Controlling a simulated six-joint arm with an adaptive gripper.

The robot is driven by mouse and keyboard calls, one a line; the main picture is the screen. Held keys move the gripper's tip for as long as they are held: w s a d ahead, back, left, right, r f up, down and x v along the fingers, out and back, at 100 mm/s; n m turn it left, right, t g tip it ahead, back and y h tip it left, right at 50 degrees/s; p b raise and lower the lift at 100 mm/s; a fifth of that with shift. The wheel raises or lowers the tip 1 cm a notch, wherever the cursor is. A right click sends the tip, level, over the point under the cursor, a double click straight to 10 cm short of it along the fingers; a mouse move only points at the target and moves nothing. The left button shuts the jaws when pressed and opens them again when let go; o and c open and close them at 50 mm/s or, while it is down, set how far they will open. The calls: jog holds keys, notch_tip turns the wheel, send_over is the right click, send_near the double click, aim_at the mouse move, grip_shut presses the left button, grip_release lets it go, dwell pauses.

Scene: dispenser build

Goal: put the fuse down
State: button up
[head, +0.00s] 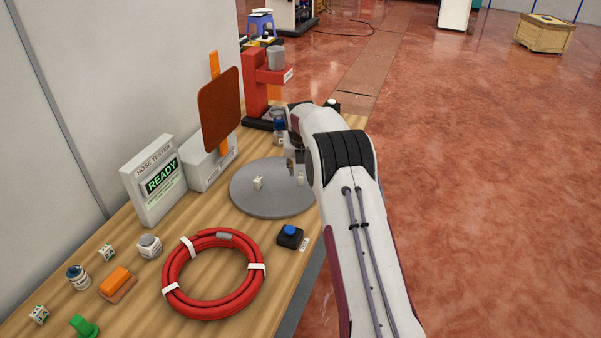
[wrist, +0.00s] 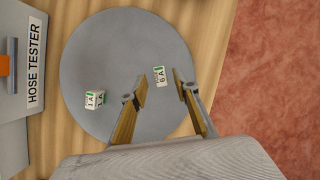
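A small white fuse marked 6 A (wrist: 159,76) with a green band is on the round grey disc (wrist: 115,45). In the wrist view it appears between the fingertips of my gripper (wrist: 160,78), with a gap on both sides. My gripper is open and holds nothing. In the head view my gripper (head: 291,163) is over the right part of the disc (head: 262,207), and the fuse (head: 300,180) shows just below it, close to my arm. A second white fuse marked 1 A (wrist: 95,99) is on the left part of the disc.
The hose tester (head: 153,182), showing READY, stands left of the disc. A red stand (head: 255,88) is behind it. A coiled red hose (head: 172,268), a blue button box (head: 290,236) and an orange block (head: 115,281) lie in front. More fuses are at the front left.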

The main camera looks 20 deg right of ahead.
jog(key=v, duration=0.8)
jog(key=shift+r, duration=0.3)
jog(key=shift+s, duration=0.1)
jog(key=shift+r, duration=0.1)
dwell(0.4)
jog(key=s+a+r+m, duration=0.6)
jog(key=s+r+m, duration=0.25)
jog(key=s, duration=0.25)
jog(key=s+a+r+m, duration=0.6)
jog(key=s+r+m, duration=0.1)
jog(key=s+r, duration=0.35)
jog(key=s+a+f+m, duration=0.1)
jog(key=s+a+m, duration=0.1)
jog(key=s+m, duration=0.3)
jog(key=s+a+f+m+t+y, duration=0.1)
jog(key=s+m, duration=0.4)
jog(key=s, duration=0.9)
jog(key=s+a+f+m, duration=0.2)
jog(key=s+m, duration=0.4)
jog(key=s, duration=0.3)
jog(key=shift+s+a+f+y, duration=0.2)
jog(key=shift+a+f+y, duration=0.2)
jog(key=shift+a, duration=0.5)
